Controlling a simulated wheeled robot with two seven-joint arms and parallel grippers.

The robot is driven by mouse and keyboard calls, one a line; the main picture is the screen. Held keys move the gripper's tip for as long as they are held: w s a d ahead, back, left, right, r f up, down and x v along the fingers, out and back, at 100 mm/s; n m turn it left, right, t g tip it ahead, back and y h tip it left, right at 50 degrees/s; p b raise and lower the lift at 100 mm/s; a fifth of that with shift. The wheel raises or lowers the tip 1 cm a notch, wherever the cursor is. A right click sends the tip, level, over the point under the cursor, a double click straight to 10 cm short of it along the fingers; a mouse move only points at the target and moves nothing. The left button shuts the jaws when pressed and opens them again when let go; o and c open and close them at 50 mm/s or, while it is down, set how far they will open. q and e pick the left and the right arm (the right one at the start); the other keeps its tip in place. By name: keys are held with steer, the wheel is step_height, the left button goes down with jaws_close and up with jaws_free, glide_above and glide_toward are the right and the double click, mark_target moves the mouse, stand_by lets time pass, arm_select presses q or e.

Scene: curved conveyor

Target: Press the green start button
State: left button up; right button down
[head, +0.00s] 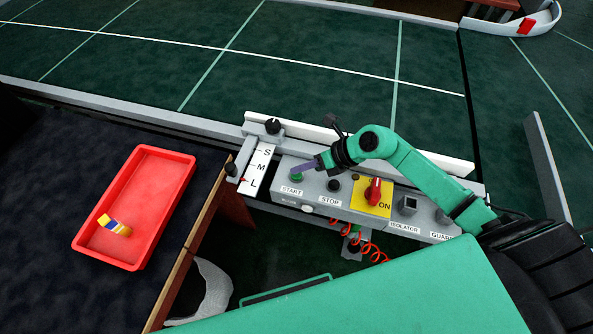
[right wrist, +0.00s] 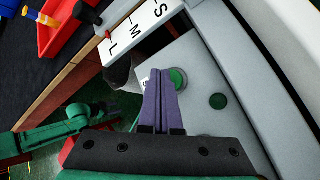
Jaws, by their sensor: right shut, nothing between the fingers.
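The green start button (head: 296,178) sits at the left end of a grey control panel (head: 318,205), above a START label. My right gripper (head: 299,170) has purple fingers, shut and empty, with the tips at the button.
The panel also has a dark STOP button (head: 333,185), a red rotary switch (head: 374,191) on a yellow plate, and an S-M-L scale (head: 258,170). A red tray (head: 139,207) with a small yellow item (head: 115,225) stands left. A green conveyor (head: 300,75) runs behind.

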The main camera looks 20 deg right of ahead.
mark_target(301, 176)
step_height(301, 176, up, 5)
steer(key=p, duration=0.4)
steer(key=shift+r, duration=0.1)
stand_by(0.9)
